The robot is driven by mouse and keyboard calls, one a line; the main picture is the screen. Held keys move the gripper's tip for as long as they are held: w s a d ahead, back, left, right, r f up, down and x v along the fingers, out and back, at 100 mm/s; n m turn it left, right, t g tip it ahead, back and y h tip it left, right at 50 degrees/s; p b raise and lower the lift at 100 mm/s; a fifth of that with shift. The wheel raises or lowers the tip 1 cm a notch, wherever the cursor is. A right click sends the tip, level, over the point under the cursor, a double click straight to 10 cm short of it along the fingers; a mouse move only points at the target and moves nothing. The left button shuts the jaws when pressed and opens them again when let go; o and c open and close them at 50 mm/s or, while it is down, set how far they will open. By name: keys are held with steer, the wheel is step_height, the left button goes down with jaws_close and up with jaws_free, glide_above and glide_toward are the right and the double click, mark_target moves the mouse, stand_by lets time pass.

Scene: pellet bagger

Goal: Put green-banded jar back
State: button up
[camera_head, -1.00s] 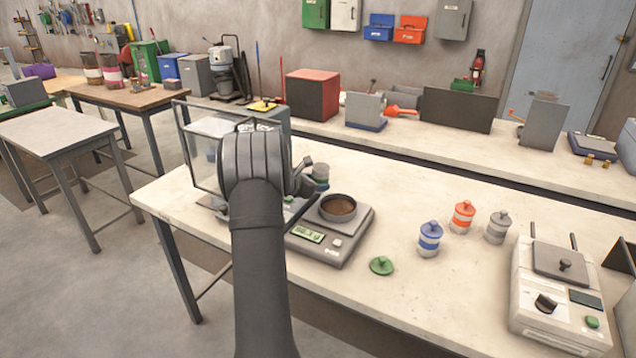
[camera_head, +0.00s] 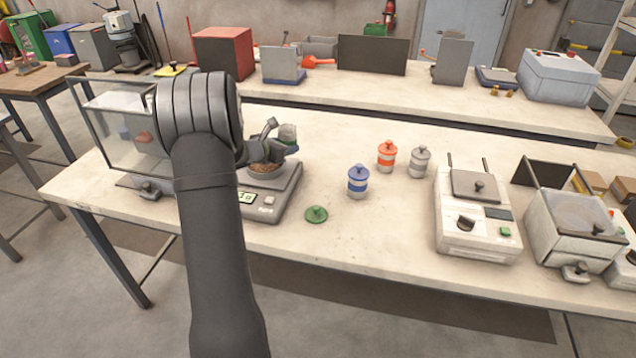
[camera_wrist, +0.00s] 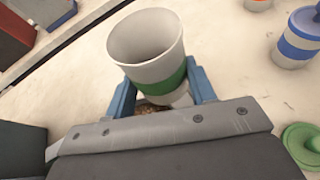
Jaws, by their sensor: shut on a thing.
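The green-banded jar (camera_wrist: 150,55) is a whitish open cup with a green band, without its lid. In the wrist view my gripper (camera_wrist: 160,95) is shut on it, with blue fingers on both sides. In the head view the jar (camera_head: 287,134) is mostly hidden by my gripper (camera_head: 280,150), which is above the scale (camera_head: 270,205). The dish (camera_head: 268,172) on the scale holds brown pellets. The green lid (camera_head: 316,214) lies on the table right of the scale; it also shows in the wrist view (camera_wrist: 304,148).
A blue-banded jar (camera_head: 357,182), an orange-banded jar (camera_head: 387,157) and a grey-banded jar (camera_head: 419,162) stand lidded to the right. A glass-walled case (camera_head: 125,125) stands left. A white machine (camera_head: 475,225) stands further right. Table around the green lid is clear.

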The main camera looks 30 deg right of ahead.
steer(key=s+d, duration=0.7)
steer(key=s, duration=0.3)
glide_above(322, 190)
steer(key=shift+g, duration=0.4)
step_height(322, 190, down, 6)
steer(key=shift+f, duration=2.15)
steer(key=shift+f, duration=0.15)
steer(key=o, duration=1.3)
steer(key=shift+c, duration=0.2)
